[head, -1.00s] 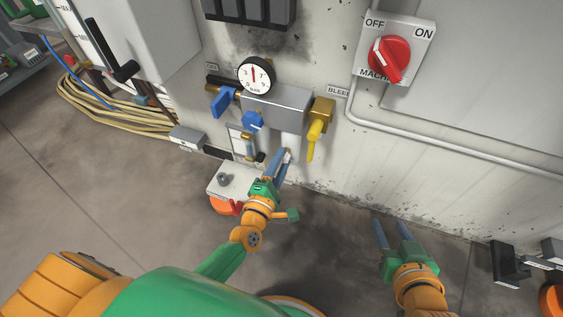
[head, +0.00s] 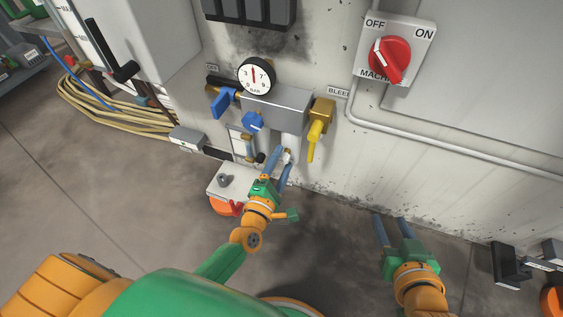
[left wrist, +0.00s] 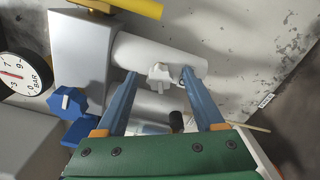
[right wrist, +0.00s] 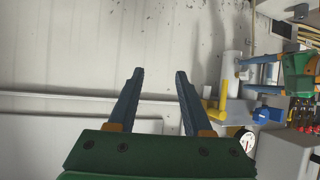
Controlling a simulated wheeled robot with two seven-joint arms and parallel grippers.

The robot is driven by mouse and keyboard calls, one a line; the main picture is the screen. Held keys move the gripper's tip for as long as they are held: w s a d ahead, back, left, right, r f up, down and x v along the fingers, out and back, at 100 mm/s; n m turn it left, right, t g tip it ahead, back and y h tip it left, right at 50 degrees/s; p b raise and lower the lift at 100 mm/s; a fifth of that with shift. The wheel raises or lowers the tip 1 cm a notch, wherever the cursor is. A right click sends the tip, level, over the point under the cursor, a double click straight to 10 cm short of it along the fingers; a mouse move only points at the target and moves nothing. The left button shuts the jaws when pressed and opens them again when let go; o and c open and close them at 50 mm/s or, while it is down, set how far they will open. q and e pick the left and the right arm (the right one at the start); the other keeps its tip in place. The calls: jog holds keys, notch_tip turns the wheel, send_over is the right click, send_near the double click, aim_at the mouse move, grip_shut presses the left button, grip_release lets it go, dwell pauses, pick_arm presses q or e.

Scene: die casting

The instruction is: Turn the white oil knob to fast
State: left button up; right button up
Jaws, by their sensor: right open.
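The white oil knob (left wrist: 159,75) sits on the side of a white cylinder (left wrist: 165,52) in the left wrist view. My left gripper (left wrist: 159,71) is open, with one blue finger on each side of the knob and visible gaps between. In the head view my left gripper (head: 284,158) is at the lower part of the white cylinder (head: 290,142), and its fingers largely hide the knob. The fast marking cannot be made out. My right gripper (head: 389,217) is open and empty in front of the lower wall; it also shows in the right wrist view (right wrist: 159,72).
A metal block (head: 275,104) above carries a pressure gauge (head: 256,76), blue knob (head: 252,121), blue lever (head: 222,102) and yellow lever (head: 316,138). A red switch (head: 389,60) is at upper right. A white box (head: 232,178) stands left of my left gripper.

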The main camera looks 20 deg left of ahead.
pick_arm(q)
jog(key=shift+s, duration=0.3)
jog(key=s+p, duration=0.1)
jog(key=s, duration=0.5)
jog(key=shift+s+a+p, duration=0.15)
jog(key=shift+s+p, duration=0.1)
jog(key=shift+p, duration=0.05)
pick_arm(e)
jog(key=s+d+f+g+h, duration=0.1)
jog(key=s+d+f+g, duration=0.1)
jog(key=s+f+g, duration=0.4)
jog(key=s+f, duration=0.1)
jog(key=s, duration=0.1)
jog(key=shift+s+d+h, duration=0.3)
jog(key=shift+d, duration=0.05)
